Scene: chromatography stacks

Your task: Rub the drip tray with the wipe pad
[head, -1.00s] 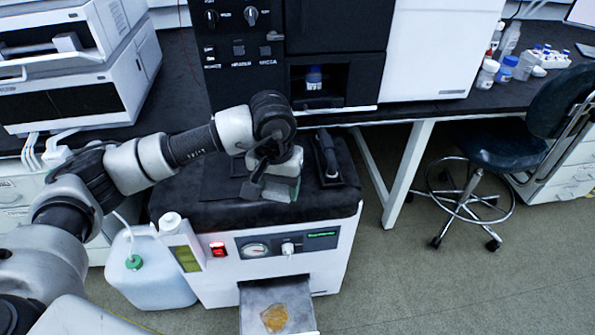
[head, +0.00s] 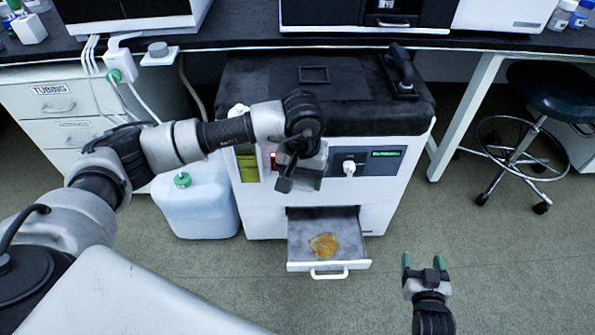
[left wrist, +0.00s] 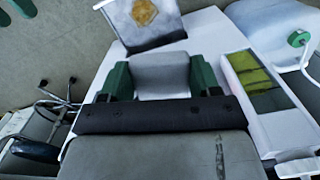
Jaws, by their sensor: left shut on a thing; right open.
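The drip tray (head: 300,258) is a grey tray pulled out from the low front of a white machine. An amber stain (head: 324,244) lies on its floor. The tray and stain also show at the top of the left wrist view (left wrist: 160,32). My left gripper (head: 303,178) is in front of the machine's panel, above and behind the tray. It is shut on the wipe pad (left wrist: 161,76), a pale grey pad between its green fingers, apart from the tray. The pad is mostly hidden in the head view. My right gripper (head: 424,265) is open and empty, right of the tray.
The white machine (head: 385,185) has a black top with a dark handled item (head: 402,75). A pale jug (head: 198,205) stands on the floor to its left. A stool (head: 540,100) and bench leg are at the right. The floor around the tray's front is clear.

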